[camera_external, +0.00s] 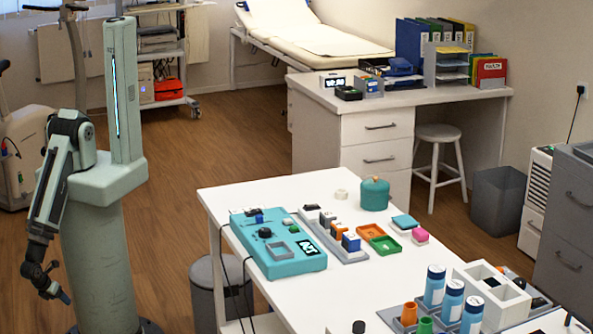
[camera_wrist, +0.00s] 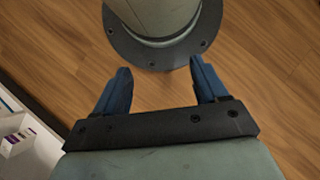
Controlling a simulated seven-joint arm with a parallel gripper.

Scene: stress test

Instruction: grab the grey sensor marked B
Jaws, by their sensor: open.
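My gripper (camera_external: 64,296) hangs low at the left in the external view, beside my own column and well away from the white table. In the wrist view my gripper (camera_wrist: 160,76) has its two blue fingers spread with nothing between them, above the wooden floor. A grey rack (camera_external: 352,257) on the table holds a row of small coloured and dark blocks (camera_external: 327,218). No letter B is readable on any of them, so I cannot tell which is the grey sensor. A teal device (camera_external: 284,262) with a display stands left of the rack.
The white table (camera_external: 245,195) also bears a teal pot (camera_external: 374,194), orange (camera_external: 370,232) and green (camera_external: 386,246) trays, and blue-capped bottles (camera_external: 434,286). A grey bin (camera_external: 203,290) stands by its left side. Open wooden floor (camera_external: 190,205) lies between my column and the table.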

